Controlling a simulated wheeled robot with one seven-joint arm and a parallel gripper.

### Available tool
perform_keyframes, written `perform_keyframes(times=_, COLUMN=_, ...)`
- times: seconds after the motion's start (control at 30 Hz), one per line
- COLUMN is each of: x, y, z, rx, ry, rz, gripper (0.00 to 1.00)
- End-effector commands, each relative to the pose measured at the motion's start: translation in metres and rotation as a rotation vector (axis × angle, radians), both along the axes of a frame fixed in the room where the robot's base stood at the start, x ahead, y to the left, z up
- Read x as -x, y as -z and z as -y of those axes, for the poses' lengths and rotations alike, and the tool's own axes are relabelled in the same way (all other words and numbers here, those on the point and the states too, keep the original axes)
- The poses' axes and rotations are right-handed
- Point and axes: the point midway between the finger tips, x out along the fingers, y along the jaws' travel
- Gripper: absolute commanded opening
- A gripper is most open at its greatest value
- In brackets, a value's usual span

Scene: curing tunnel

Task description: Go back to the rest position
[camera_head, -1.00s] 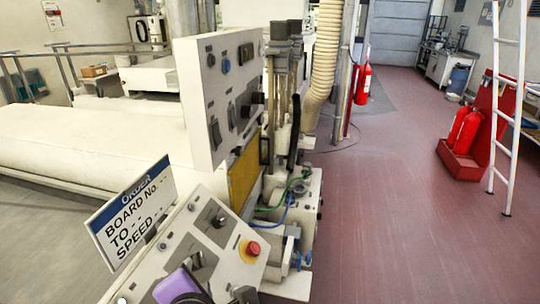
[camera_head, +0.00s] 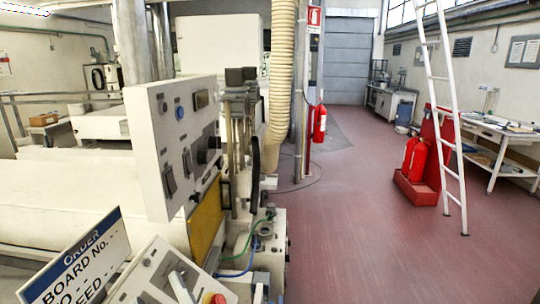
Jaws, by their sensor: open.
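My gripper is not in view, and no part of my arm can be made out for sure. The cream machine has an upright control panel (camera_head: 150,150) with knobs and switches at the left centre. A lower sloped console (camera_head: 150,275) is cut off by the bottom edge. It bears a pale lever (camera_head: 180,288) and a red button (camera_head: 217,299). A tilted sign (camera_head: 78,262) reading "ORDER BOARD No." stands at the lower left.
Red floor (camera_head: 350,235) lies open right of the machine. A white ladder (camera_head: 445,120) and red extinguishers (camera_head: 415,158) in a red stand are at the right. A wall extinguisher (camera_head: 320,122) hangs by a post. A white side table (camera_head: 500,130) is at far right.

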Motion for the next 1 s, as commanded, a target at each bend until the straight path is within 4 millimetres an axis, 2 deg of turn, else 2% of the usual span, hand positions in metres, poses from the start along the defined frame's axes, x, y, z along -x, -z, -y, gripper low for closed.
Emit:
perform_keyframes(times=0.03, x=0.002, y=0.012, z=0.018, rx=-0.065, ry=0.028, rz=-0.037, gripper=0.42)
perform_keyframes(times=0.27, x=0.020, y=0.056, z=0.106, rx=-0.310, ry=0.172, rz=-0.142, gripper=0.42)
perform_keyframes(times=0.47, x=0.056, y=0.103, z=0.178, rx=-0.426, ry=0.306, rz=-0.211, gripper=0.42)
perform_keyframes(times=0.7, x=0.118, y=0.156, z=0.254, rx=-0.453, ry=0.459, rz=-0.290, gripper=0.42)
perform_keyframes(times=0.9, x=0.180, y=0.195, z=0.304, rx=-0.374, ry=0.566, rz=-0.377, gripper=0.42)
perform_keyframes(times=1.0, x=0.210, y=0.214, z=0.322, rx=-0.309, ry=0.607, rz=-0.443, gripper=0.42)
